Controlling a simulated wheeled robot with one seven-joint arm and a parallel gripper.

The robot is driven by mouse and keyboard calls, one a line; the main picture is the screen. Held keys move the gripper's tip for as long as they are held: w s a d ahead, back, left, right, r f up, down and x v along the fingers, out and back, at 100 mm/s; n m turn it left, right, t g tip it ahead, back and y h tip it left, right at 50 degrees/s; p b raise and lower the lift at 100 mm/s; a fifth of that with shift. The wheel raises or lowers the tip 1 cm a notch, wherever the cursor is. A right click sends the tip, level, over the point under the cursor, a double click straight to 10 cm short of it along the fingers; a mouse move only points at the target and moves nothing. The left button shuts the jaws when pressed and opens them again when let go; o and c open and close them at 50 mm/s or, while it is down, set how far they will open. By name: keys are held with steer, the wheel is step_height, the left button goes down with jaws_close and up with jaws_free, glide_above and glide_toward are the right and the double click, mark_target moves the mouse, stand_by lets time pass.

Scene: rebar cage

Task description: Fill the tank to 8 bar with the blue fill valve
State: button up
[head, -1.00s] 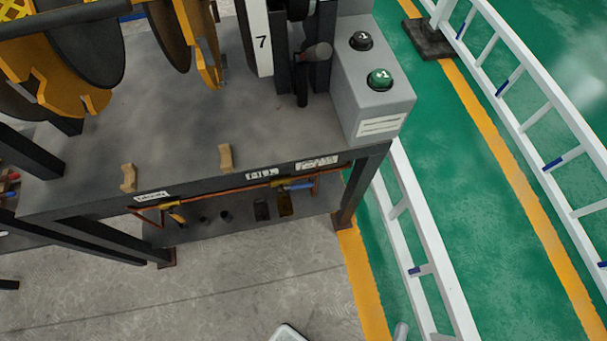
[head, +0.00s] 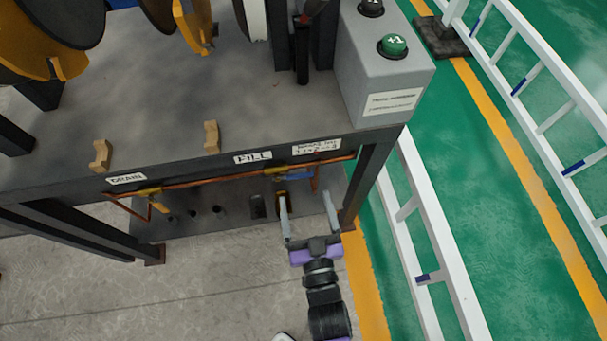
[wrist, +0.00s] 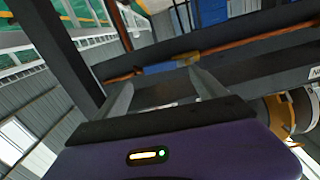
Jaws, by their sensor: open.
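The blue valve (head: 298,177) sits on the copper pipe (head: 205,180) under the front edge of the bench, to the right of the FILL label (head: 253,157). In the wrist view the blue valve (wrist: 160,68) shows as a blue bar on the pipe, beyond and roughly between my fingertips. My gripper (head: 305,198) is open and empty, its fingers pointing up toward the valve from the front. The fingers look apart from it; the exact gap is hard to tell. I do not see the tank or a readable pressure gauge.
A DRAIN label (head: 127,179) and yellow fitting (head: 148,190) are at the left of the pipe. A dark bench leg (head: 366,185) stands right of my gripper. A grey box with a green button (head: 393,45) is on the bench. A white ladder-like rail (head: 432,240) lies further right.

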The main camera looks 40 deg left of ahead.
mark_target(300, 177)
steer(key=shift+b+x, duration=0.5)
steer(key=shift+x, duration=3.35)
steer(key=shift+r, duration=0.2)
jaws_close()
